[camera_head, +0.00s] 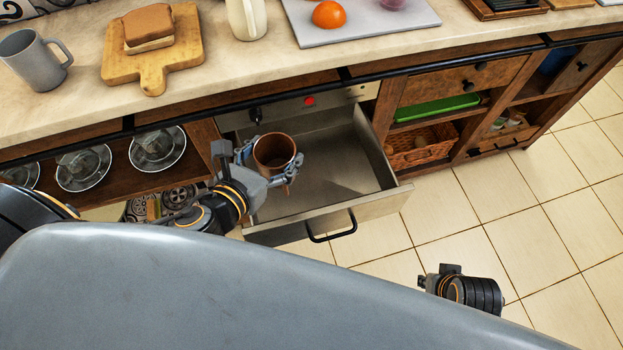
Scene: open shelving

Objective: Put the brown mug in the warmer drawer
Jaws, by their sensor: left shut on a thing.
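The brown mug (275,153) is upright in my left gripper (270,172), which is shut on it with a finger at each side. The mug is over the left part of the open warmer drawer (381,203). I cannot tell whether its base touches the drawer floor. The drawer is pulled out below the counter, with a black handle on its front, and its visible floor is bare. Of my right arm only a dark part shows at the lower right; its gripper fingers are not seen.
On the counter are a grey mug (36,60), a wooden board (154,83) with bread, a cream jug (246,18) and a white tray (411,19) with an orange fruit. Shelves at right hold a green tray (436,108) and a wicker basket (420,146). Tiled floor (520,200) at right is clear.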

